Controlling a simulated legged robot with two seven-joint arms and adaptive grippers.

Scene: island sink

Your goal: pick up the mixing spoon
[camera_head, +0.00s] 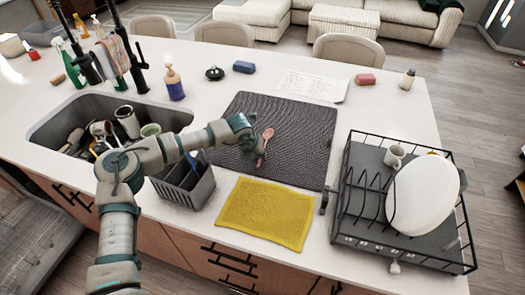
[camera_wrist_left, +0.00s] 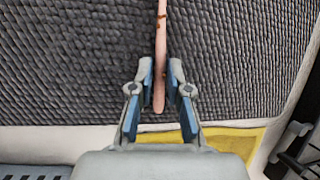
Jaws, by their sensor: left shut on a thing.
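The mixing spoon (camera_head: 267,134) is pinkish-brown and lies over the dark woven drying mat (camera_head: 300,165) on the island. In the left wrist view its handle (camera_wrist_left: 161,50) runs up the picture between the fingers. My left gripper (camera_wrist_left: 160,85) is shut on the handle near its end, with one finger on each side. In the head view the left gripper (camera_head: 258,158) is at the mat's middle, partly hidden by my wrist. I cannot tell whether the spoon touches the mat. My right gripper is not in view.
A black dish rack (camera_head: 350,215) with a white plate (camera_head: 425,195) and a mug (camera_head: 394,156) stands at the right. A yellow cloth (camera_head: 265,212) lies in front of the mat. A grey caddy (camera_head: 186,188) and the sink (camera_head: 60,113) with dishes are at the left.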

